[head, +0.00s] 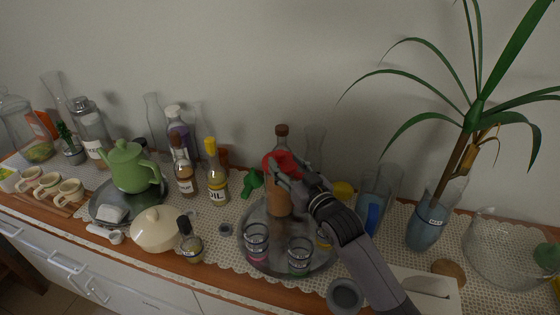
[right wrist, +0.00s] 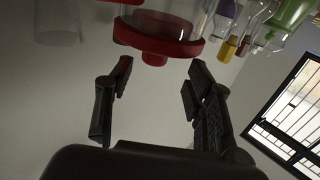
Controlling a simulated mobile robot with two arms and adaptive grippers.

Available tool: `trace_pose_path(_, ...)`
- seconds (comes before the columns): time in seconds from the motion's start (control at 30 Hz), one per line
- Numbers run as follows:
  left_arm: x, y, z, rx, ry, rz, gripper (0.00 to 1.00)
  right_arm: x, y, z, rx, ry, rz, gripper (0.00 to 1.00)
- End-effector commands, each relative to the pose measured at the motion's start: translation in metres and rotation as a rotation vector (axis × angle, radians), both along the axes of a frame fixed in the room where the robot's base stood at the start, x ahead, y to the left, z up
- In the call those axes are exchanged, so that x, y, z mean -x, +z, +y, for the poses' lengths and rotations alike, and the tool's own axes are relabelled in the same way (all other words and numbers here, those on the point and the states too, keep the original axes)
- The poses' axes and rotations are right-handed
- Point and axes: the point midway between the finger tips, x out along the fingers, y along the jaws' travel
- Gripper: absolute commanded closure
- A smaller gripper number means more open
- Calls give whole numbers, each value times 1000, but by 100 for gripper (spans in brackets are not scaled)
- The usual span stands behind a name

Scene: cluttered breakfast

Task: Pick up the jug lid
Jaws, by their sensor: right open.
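The red jug lid (head: 279,158) is at the middle of the head view, above the round metal tray, partly hidden by my right gripper. In the right wrist view the red lid (right wrist: 160,45) sits on a clear glass jug (right wrist: 165,22), its round knob pointing toward the gripper. My right gripper (head: 284,170) is open and close to the lid. In the right wrist view its two fingers (right wrist: 160,72) are spread, with the knob a little beyond the gap between them and nothing held. My left gripper is not in view.
The metal tray (head: 256,268) holds a brown bottle (head: 279,204) and two glasses. An oil bottle (head: 217,180) and a green teapot (head: 130,167) stand to the left. A plant vase (head: 424,229) and a glass bowl (head: 500,250) are on the right. The surface is crowded.

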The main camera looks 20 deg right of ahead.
Motion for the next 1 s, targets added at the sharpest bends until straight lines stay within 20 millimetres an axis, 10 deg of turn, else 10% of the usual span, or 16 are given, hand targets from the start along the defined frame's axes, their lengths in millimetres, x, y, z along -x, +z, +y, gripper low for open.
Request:
trace_pose_path(0.47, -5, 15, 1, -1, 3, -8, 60, -51, 4, 3, 0, 0, 2, 51)
trace_pose_path(1.0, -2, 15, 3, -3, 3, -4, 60, -53, 3, 3, 0, 0, 1, 68)
